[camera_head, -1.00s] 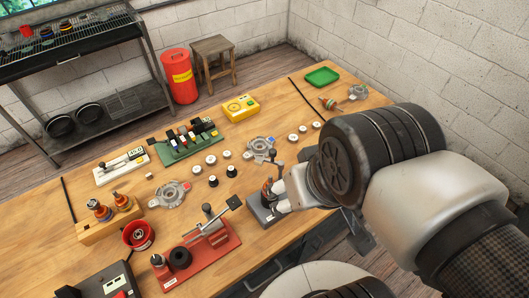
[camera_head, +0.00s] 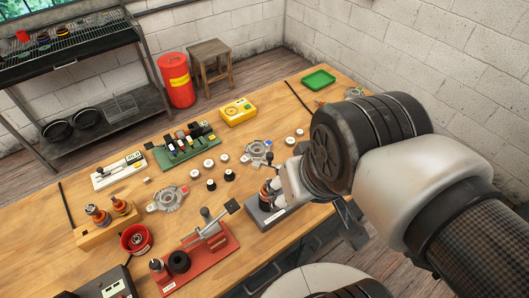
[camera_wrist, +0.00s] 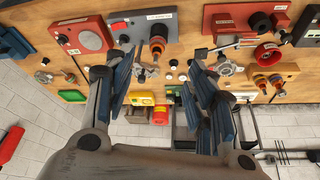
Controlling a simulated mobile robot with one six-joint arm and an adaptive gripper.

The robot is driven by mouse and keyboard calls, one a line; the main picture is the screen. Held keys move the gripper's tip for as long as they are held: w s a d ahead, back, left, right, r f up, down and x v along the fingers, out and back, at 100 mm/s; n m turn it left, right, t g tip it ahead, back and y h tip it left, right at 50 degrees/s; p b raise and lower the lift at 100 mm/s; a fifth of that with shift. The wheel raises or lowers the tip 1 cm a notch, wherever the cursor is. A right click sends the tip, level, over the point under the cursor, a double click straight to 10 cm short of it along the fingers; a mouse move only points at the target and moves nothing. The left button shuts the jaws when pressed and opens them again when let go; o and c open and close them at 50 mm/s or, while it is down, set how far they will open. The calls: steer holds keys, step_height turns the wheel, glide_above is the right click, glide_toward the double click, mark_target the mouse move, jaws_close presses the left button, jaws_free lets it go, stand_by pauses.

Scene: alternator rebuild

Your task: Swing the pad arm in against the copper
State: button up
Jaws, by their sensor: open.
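A grey fixture (camera_head: 262,215) stands at the table's front edge. It holds an upright rotor with copper-orange bands (camera_head: 265,190), partly hidden by my gripper. In the wrist view the rotor (camera_wrist: 157,46) stands on the grey base (camera_wrist: 147,22). A dark-knobbed arm, likely the pad arm (camera_wrist: 141,73), shows just beside the rotor; whether its pad touches the copper I cannot tell. My gripper (camera_wrist: 160,62) is open, its fingers spread left and right of the rotor and arm, with nothing clearly gripped. In the head view my gripper (camera_head: 284,185) is right beside the fixture.
Grey housings (camera_head: 168,198) and several small round parts lie behind. A green rack (camera_head: 185,148) and yellow meter (camera_head: 238,111) stand at the back.

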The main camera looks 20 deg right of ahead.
steer(key=w+r+m+p, duration=0.1)
steer(key=w+r, duration=0.1)
steer(key=w+r+m+g+p, duration=0.1)
steer(key=w+r, duration=0.1)
steer(key=shift+w+d+p, duration=0.2)
steer(key=shift+w+p, duration=0.05)
steer(key=shift+p, duration=0.15)
steer(key=shift+c, duration=0.9)
steer(key=m+g+p, duration=0.3)
steer(key=m+p, duration=0.5)
steer(key=p, duration=0.1)
glide_above(270, 154)
step_height(270, 154, down, 18)
steer(key=b, duration=0.3)
steer(key=shift+c, duration=0.2)
jaws_close()
steer(key=shift+r, duration=0.1)
